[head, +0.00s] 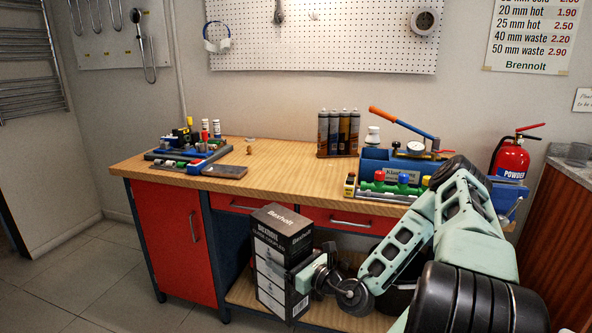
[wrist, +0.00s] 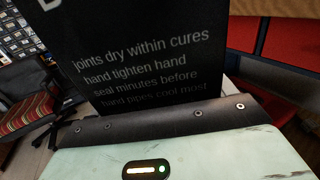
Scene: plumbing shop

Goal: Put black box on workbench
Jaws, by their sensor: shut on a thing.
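The black box (head: 284,248) is tall, with white lettering and pale drawer pictures on its front. It stands slightly tilted in front of the workbench, its top a little below the level of the bench top. My gripper (head: 312,277) is shut on the box at its right side, in the lower half. In the wrist view the printed dark face of the box (wrist: 140,55) fills the upper middle; the fingertips are hidden. The workbench (head: 270,183) has a wooden top, a red door and red drawers.
A tool cluster (head: 190,150) stands on the bench's left end. Cartridges (head: 338,133) and a blue toolbox (head: 395,165) with a pressure gauge stand on the right. The bench top's middle is mostly clear. A fire extinguisher (head: 510,158) is at the right.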

